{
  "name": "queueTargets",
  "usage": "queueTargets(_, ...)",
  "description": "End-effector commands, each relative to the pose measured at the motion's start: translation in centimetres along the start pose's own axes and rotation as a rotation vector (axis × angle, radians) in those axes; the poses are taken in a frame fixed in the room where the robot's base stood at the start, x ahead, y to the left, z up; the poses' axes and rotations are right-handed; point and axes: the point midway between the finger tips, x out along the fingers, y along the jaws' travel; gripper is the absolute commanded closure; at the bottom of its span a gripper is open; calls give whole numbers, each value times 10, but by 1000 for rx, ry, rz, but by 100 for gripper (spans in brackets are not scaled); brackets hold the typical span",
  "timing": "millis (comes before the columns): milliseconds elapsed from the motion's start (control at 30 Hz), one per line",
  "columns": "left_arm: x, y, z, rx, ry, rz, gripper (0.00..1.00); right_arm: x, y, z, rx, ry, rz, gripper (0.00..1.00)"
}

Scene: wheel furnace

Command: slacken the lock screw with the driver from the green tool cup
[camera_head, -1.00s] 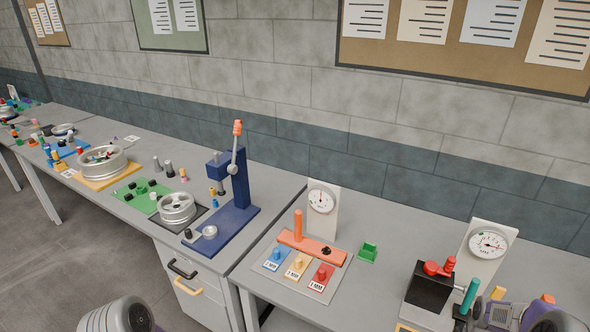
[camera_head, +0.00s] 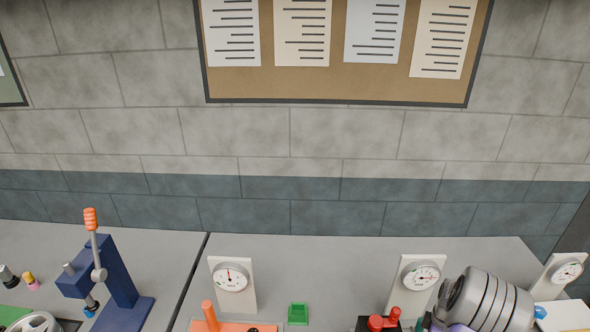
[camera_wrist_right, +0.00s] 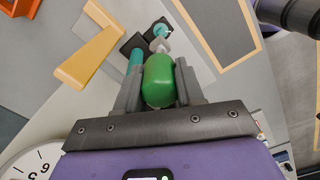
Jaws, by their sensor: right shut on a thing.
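My right gripper (camera_wrist_right: 158,85) is shut on a green-handled driver (camera_wrist_right: 158,80); its pale shaft points away from the wrist. Just beyond the driver's tip, in the wrist view, are a black block and a teal round part (camera_wrist_right: 160,30); I cannot tell whether the tip touches them. I cannot single out the lock screw. My right arm covers the bench to the right of that device. My left gripper is not in view.
Dial gauges on white plates stand at the middle (camera_head: 232,280), right (camera_head: 419,279) and far right. A blue lever press (camera_head: 107,275) stands at left. An orange bar (camera_wrist_right: 92,57) lies near the gripper's left in the wrist view. The bench behind the green cup is clear.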

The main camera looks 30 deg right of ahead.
Motion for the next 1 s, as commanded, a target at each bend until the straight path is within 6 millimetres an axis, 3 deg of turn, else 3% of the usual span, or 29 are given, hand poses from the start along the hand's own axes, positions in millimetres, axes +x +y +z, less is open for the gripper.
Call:
queueTargets(400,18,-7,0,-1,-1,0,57,30,0,0,1,0,-1,100)
queueTargets(1000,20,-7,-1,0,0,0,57,28,1,0,-1,0,0,100)
